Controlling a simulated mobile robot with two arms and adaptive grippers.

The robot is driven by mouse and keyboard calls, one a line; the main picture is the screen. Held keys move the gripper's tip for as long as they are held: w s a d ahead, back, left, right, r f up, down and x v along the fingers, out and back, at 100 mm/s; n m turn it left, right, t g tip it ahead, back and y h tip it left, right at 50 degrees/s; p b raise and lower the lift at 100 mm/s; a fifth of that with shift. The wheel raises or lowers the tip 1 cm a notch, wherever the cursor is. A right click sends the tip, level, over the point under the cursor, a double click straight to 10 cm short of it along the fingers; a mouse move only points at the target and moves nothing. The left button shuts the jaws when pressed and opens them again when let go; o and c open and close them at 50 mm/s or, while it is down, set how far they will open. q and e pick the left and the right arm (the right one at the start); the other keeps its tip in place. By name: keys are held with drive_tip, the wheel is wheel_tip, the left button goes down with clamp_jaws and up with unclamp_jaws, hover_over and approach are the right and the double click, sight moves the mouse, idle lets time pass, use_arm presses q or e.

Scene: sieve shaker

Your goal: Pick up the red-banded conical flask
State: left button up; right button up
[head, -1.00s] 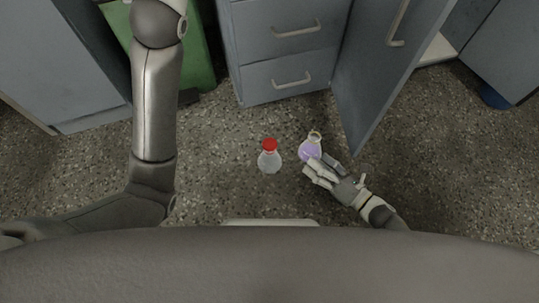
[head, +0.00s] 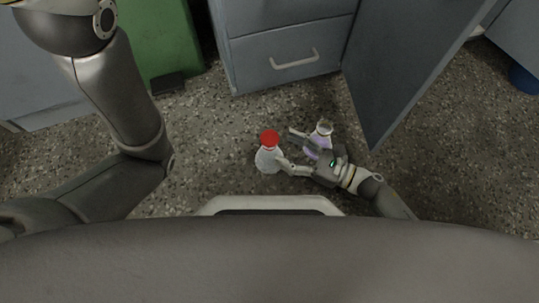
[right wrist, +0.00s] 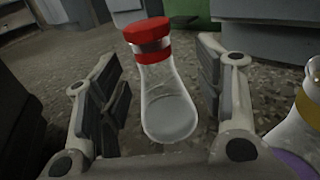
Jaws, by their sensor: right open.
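The red-banded conical flask (head: 268,158) stands upright on the speckled floor, clear glass with a red top; it also shows in the right wrist view (right wrist: 168,105), with a red band on its neck. My right gripper (head: 287,147) is open just to the right of it, fingers pointing towards it. In the right wrist view the flask appears between the two spread finger pads, with visible gaps on both sides. My left arm shows at the left of the head view, but its gripper is out of view.
A flask with purple liquid (head: 322,140) and a yellowish neck band stands right beside my right gripper, partly hidden by it. Grey drawers (head: 290,70) and an open cabinet door (head: 400,75) stand behind. A green bin (head: 160,45) is at back left. Floor left of the red-banded flask is clear.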

sight(276, 147)
drive_tip(key=b+x, duration=0.2)
drive_tip(key=x, duration=0.1)
drive_tip(key=b+x, duration=0.1)
drive_tip(key=x, duration=0.1)
drive_tip(key=shift+s+a+f, duration=0.2)
drive_tip(key=shift+s+a, duration=0.1)
drive_tip(key=shift+a, duration=0.05)
drive_tip(key=shift+w+a+r, duration=0.1)
drive_tip(key=shift+w+a, duration=0.05)
drive_tip(key=shift+a, duration=0.1)
clamp_jaws()
